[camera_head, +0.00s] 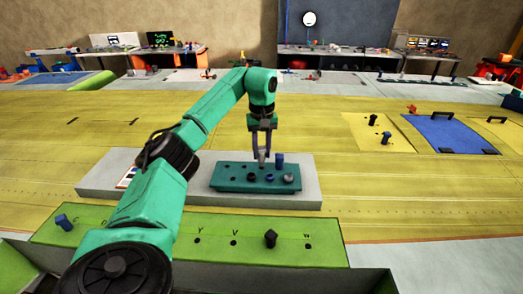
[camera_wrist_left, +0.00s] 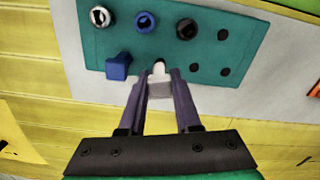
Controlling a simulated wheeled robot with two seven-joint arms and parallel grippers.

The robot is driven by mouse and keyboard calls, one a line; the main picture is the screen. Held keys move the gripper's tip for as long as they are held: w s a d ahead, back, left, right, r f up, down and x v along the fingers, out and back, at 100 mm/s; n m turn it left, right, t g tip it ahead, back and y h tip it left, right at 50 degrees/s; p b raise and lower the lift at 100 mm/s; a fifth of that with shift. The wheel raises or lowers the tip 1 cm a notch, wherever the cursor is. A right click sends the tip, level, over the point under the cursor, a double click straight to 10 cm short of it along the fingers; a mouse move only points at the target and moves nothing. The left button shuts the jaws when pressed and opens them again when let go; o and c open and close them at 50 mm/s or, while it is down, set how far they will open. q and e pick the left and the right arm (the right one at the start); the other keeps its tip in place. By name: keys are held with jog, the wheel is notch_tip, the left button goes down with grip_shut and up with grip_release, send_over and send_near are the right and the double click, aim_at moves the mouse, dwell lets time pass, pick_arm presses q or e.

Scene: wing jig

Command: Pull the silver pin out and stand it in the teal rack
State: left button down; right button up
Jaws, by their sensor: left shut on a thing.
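My left gripper (camera_head: 262,154) is shut on the silver pin (camera_head: 262,158) at the back edge of the teal rack (camera_head: 222,184). In the left wrist view, the pale pin (camera_wrist_left: 159,85) is between the two fingertips (camera_wrist_left: 160,88), its rounded end pointing toward the rack (camera_wrist_left: 92,50). I cannot tell whether its end is in a hole or just above one. The rack holds a tall blue pin (camera_head: 280,160) just right of the gripper, and a silver, a blue and a black one in the front row. My right gripper is out of view.
The rack stands on a grey block (camera_head: 307,188). In front is a green strip (camera_head: 215,252) with lettered holes, a blue pin (camera_head: 63,222) and a black pin (camera_head: 270,239).

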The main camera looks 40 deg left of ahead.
pick_arm(q)
jog(key=shift+s+f+b, duration=0.1)
jog(key=shift+f+b, duration=0.2)
jog(key=shift+f, duration=1.1)
jog(key=c, duration=0.5)
grip_release()
jog(key=shift+r, duration=0.15)
